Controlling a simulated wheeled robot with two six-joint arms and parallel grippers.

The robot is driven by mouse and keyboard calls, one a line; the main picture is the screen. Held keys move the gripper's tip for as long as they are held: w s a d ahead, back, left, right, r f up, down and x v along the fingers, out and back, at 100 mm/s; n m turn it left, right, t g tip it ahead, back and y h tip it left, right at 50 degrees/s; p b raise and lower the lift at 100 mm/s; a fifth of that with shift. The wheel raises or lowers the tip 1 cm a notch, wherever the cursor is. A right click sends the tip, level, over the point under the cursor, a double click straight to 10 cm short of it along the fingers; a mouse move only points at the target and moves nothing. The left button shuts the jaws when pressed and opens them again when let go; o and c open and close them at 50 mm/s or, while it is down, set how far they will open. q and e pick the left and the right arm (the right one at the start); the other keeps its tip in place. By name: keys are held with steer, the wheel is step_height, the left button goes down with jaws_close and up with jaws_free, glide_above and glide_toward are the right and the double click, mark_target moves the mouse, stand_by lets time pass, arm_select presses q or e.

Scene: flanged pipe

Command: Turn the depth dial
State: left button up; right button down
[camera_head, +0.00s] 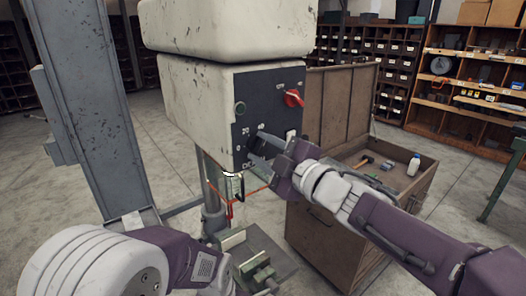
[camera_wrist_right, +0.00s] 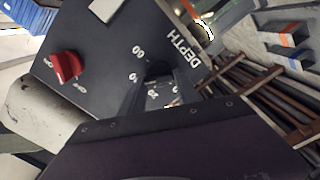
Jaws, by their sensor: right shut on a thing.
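The drill press head (camera_head: 215,105) carries a dark control panel (camera_head: 262,95) on its front right side. My right gripper (camera_head: 262,146) reaches the lower part of this panel and is shut on the dark depth dial. The fingers cover most of the dial in both views. In the right wrist view the gripper (camera_wrist_right: 155,82) points at the panel, with scale numbers around the fingertips. The word DEPTH (camera_wrist_right: 181,46) is printed beside the dial. My left arm shows at the bottom left of the head view, but its gripper is not in view.
A red rotary switch (camera_head: 292,97) sits higher on the panel; it also shows in the wrist view (camera_wrist_right: 66,66). Below the head are the drill guard (camera_head: 232,187) and a vise (camera_head: 258,272). An open wooden drawer cabinet (camera_head: 325,228) stands to the right, holding a white bottle (camera_head: 413,165).

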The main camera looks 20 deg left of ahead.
stand_by(0.4)
steer(key=c, duration=0.9)
jaws_free()
steer(key=v, duration=0.9)
steer(key=shift+w, duration=0.1)
